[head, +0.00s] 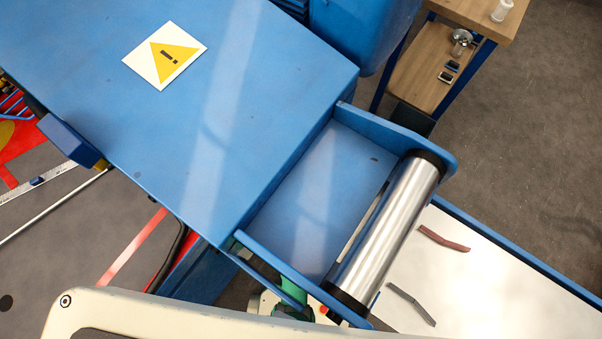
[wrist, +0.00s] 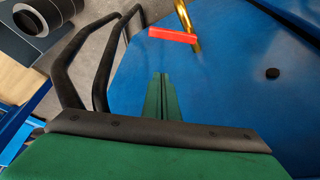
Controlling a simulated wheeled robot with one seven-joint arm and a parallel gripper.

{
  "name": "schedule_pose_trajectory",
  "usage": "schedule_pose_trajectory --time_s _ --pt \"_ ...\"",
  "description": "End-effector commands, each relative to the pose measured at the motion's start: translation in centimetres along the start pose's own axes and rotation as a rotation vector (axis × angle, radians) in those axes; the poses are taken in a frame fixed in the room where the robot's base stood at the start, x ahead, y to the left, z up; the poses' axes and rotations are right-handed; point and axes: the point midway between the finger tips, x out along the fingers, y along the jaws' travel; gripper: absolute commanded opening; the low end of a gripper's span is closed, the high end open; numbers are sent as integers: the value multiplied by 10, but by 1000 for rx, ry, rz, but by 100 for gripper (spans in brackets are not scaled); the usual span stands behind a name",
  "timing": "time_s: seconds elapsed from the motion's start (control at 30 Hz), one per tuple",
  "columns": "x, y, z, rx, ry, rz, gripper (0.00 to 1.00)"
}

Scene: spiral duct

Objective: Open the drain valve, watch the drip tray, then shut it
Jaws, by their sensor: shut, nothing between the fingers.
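In the wrist view a red lever handle (wrist: 173,35) lies crosswise in front of a brass pipe (wrist: 184,12), against a blue surface; I take these for the drain valve. My gripper (wrist: 160,76) has green fingers pressed together with nothing between them. Its tips point toward the red handle and appear a little short of it, not touching. I cannot tell whether the valve is open or shut. No drip tray can be made out with certainty, and no liquid shows. In the head view the valve is not clearly visible.
Black bent bars (wrist: 72,60) stand close left of my fingers. A black round knob (wrist: 272,73) is at right. The head view shows a blue machine (head: 230,110) with a warning sign (head: 164,55), a steel roller (head: 390,225), a white table (head: 480,285) and a wooden trolley (head: 415,82).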

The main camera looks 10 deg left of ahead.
Motion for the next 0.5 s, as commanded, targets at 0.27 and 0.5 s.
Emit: schedule_pose_trajectory --time_s 0.27,0.5 --pt "1 9 3 19 -53 1 0" --pt "40 8 5 18 -54 0 0"
